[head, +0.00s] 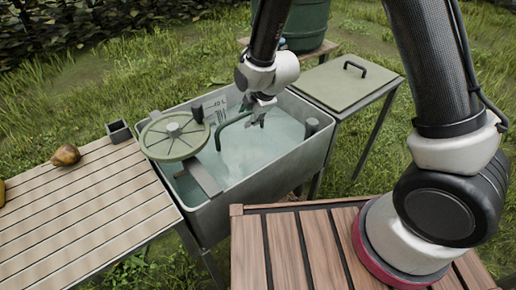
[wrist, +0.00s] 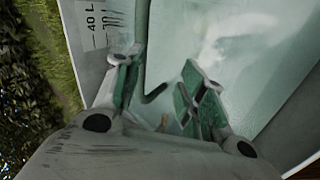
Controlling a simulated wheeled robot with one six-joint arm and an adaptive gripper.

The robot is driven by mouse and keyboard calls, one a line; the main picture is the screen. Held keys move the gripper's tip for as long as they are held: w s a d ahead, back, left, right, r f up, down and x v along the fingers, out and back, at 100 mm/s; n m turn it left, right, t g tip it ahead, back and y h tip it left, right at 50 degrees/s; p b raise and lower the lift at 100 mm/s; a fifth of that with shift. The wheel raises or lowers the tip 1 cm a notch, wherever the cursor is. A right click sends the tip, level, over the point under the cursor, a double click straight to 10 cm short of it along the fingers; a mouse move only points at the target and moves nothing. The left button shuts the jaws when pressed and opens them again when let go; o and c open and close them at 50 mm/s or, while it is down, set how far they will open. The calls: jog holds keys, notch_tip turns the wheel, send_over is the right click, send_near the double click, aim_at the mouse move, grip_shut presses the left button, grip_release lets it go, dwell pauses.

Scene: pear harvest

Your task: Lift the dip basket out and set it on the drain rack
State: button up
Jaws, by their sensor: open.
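A dark green bent handle (head: 233,119) rises from the water in the grey tank (head: 262,177). It also shows as a dark bar in the wrist view (wrist: 142,70). The basket body under it cannot be made out. My gripper (head: 257,116) hangs over the tank at the handle's right end, its jaws apart. In the wrist view my gripper (wrist: 163,65) has green-padded fingers spread, with part of the handle seen between them; contact cannot be told. No thing is clearly a drain rack; a slatted table (head: 80,205) stands left of the tank.
A green spoked disc (head: 174,136) sits over the tank's left end beside a grey bar (head: 204,178). A pear (head: 66,155) and small dark box (head: 119,131) are on the left. A green-topped stand (head: 345,84) with a handle stands right of the tank.

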aim_at(240, 116)
jog(key=w+a+f, duration=0.1)
jog(key=w+a+f+n, duration=0.1)
jog(key=w+f, duration=0.1)
jog(key=w+a+f+n, duration=0.1)
jog(key=w+f, duration=0.1)
jog(key=shift+w+a+f+t, duration=0.1)
jog(key=shift+a+t, duration=0.15)
jog(key=shift+t, duration=0.05)
jog(key=shift+y, duration=0.3)
grip_shut()
